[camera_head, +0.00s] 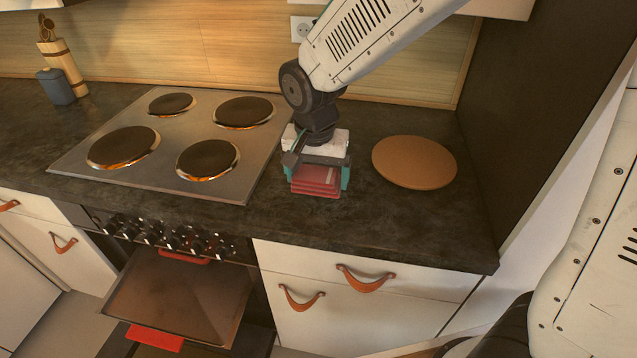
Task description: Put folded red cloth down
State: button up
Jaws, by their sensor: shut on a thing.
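The folded red cloth (316,181) is a small layered stack between the fingers of my gripper (317,180). My gripper points down and is shut on the cloth, with teal fingertips on its left and right sides. The cloth is at or just above the dark countertop (375,218), between the stove and a round brown board. I cannot tell whether its underside touches the counter. The back of the cloth is hidden by my gripper.
The stove (177,139) with several round burners is to the left. The round brown board (414,162) lies close on the right. A dark panel (545,95) bounds the right. The counter front is clear.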

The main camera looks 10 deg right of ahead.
aim_at(319, 185)
jog(key=shift+w+d+f, duration=0.15)
jog(key=shift+w+d, duration=0.1)
jog(key=shift+w, duration=0.25)
jog(key=shift+f, duration=1.65)
jog(key=shift+f, duration=0.1)
jog(key=o, duration=0.6)
jog(key=r, duration=0.7)
jog(key=s+r, duration=0.1)
jog(key=r, duration=0.3)
jog(key=shift+a+r, duration=0.25)
jog(key=shift+s+r, duration=0.15)
jog(key=shift+r, duration=0.2)
